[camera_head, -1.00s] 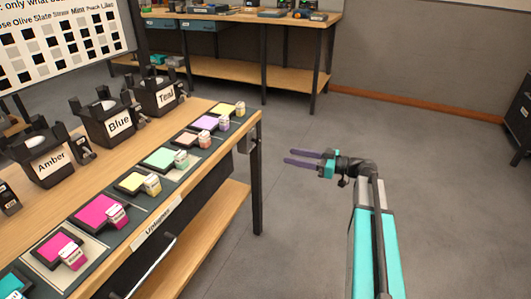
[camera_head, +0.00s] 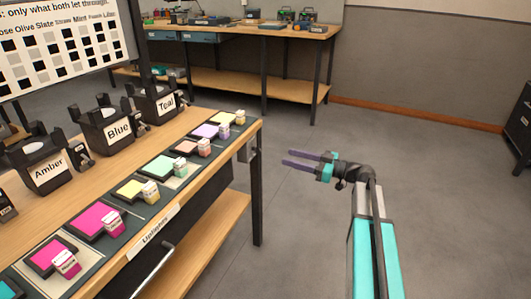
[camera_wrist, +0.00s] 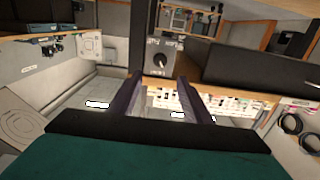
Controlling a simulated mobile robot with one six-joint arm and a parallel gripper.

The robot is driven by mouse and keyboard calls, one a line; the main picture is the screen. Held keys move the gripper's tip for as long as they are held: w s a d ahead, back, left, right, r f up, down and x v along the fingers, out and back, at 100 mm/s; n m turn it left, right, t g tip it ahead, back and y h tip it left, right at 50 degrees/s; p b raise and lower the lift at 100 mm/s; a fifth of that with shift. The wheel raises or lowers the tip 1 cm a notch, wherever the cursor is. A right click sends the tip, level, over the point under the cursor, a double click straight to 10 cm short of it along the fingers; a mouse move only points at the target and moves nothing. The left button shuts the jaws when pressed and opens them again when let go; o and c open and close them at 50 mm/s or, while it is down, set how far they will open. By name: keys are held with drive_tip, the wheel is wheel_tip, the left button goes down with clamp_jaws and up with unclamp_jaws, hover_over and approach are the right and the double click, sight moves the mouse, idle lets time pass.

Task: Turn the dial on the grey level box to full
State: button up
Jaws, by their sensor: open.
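The grey level box (camera_head: 247,150) is fixed at the right end of the long workbench, just below the top, and is seen side-on in the head view. In the wrist view its face (camera_wrist: 153,68) is straight ahead, with a small dial (camera_wrist: 160,60) in the middle and lettering too small to read surely. My gripper (camera_head: 288,158) is open and empty, its two purple fingers pointing left towards the box with a clear gap between. In the wrist view the fingers (camera_wrist: 160,82) reach up below the box face, apart from it. The dial is hidden in the head view.
The workbench (camera_head: 205,120) carries Amber, Blue and Teal lamp units (camera_head: 108,127) and a row of coloured swatches. A dark bench leg (camera_head: 257,200) stands under the box. Another bench (camera_head: 235,82) is at the back. The floor around my arm is clear.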

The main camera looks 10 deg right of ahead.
sight(260, 150)
drive_tip(key=b+x, duration=0.1)
drive_tip(key=x, duration=1)
drive_tip(key=shift+b, duration=0.4)
drive_tip(key=shift+c, duration=0.4)
drive_tip(key=shift+a, duration=0.1)
drive_tip(key=c, duration=0.9)
